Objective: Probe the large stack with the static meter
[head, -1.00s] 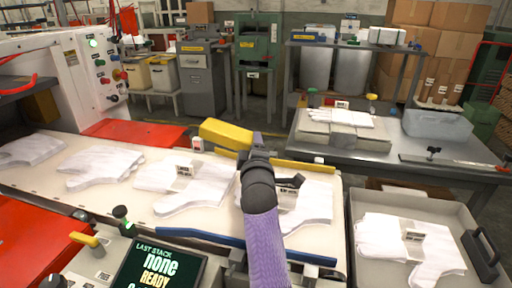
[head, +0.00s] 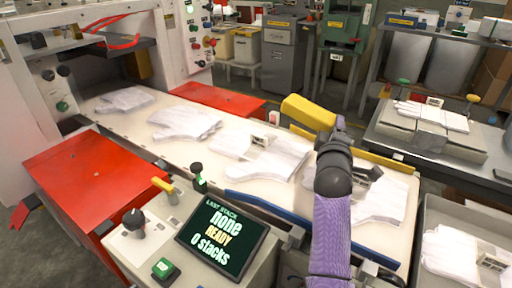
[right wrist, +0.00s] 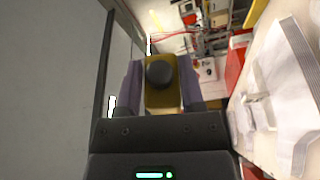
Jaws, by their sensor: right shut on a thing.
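My right gripper (head: 336,126) is shut on a yellow block-shaped tool with a black round knob, which looks like the static meter (head: 305,110). The meter also shows between the purple fingers in the right wrist view (right wrist: 160,98). White glove stacks lie along the belt: a far-left one (head: 125,99), a second (head: 184,122), a labelled middle one (head: 280,160) and one partly behind my arm (head: 385,203). The label texts are too small to read. My left gripper is out of view.
A console screen (head: 222,236) reads "LAST STACK none, READY, 0 stacks". Red panels (head: 85,180) flank the belt. A blue rail (head: 262,203) edges its near side. A grey tray (head: 432,212) with gloves stands right. A back table holds another stack (head: 430,115).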

